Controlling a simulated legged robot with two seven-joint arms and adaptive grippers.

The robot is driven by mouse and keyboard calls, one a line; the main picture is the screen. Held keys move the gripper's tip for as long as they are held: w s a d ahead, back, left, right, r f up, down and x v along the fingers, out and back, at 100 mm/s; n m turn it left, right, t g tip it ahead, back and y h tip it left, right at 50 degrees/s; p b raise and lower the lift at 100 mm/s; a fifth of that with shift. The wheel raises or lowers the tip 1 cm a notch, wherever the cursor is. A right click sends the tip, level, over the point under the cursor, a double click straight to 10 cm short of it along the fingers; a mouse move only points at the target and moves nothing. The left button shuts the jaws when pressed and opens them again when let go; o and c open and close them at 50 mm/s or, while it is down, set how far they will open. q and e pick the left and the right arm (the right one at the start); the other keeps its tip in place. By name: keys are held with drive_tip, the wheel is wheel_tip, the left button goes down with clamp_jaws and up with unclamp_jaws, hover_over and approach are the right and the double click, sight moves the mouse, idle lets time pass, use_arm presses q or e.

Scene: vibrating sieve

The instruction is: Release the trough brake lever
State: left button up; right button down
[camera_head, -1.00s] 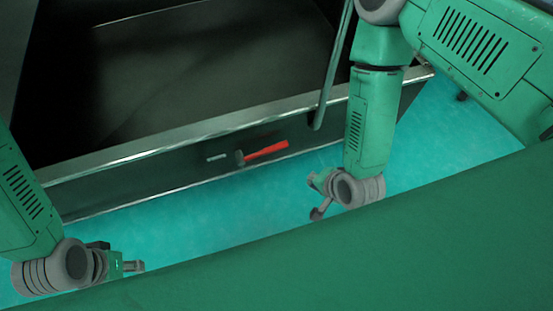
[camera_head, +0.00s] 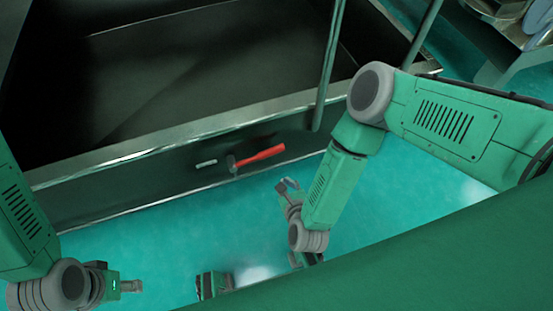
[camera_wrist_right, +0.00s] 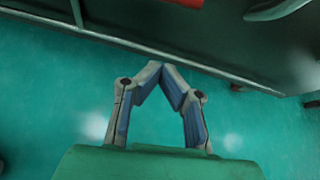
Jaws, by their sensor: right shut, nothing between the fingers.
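The trough brake lever (camera_head: 262,153) has a red handle and a dark pivot, on the dark side wall of the trough (camera_head: 120,185). It slants up to the right. In the right wrist view, part of the red handle (camera_wrist_right: 186,2) shows at the top edge, beyond the fingers. My right gripper (camera_head: 287,186) is below and right of the lever, apart from it. Its fingertips (camera_wrist_right: 163,68) meet with nothing between them. My left gripper (camera_head: 131,287) is at the lower left, far from the lever; its finger gap is not clear.
A small light plate (camera_head: 206,163) is on the wall left of the lever. A grey upright bar (camera_head: 326,75) stands right of the lever. The teal floor in front of the trough is mostly clear. Other machinery (camera_head: 510,25) stands at the upper right.

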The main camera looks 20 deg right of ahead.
drive_tip(key=a+b+x, duration=0.1)
drive_tip(key=b+x, duration=0.4)
drive_tip(key=x, duration=0.4)
drive_tip(key=r, duration=0.1)
drive_tip(key=w+r, duration=0.1)
drive_tip(key=r, duration=0.1)
drive_tip(key=shift+w+a+r, duration=0.25)
drive_tip(key=shift+w+r, duration=0.05)
drive_tip(key=shift+d, duration=0.2)
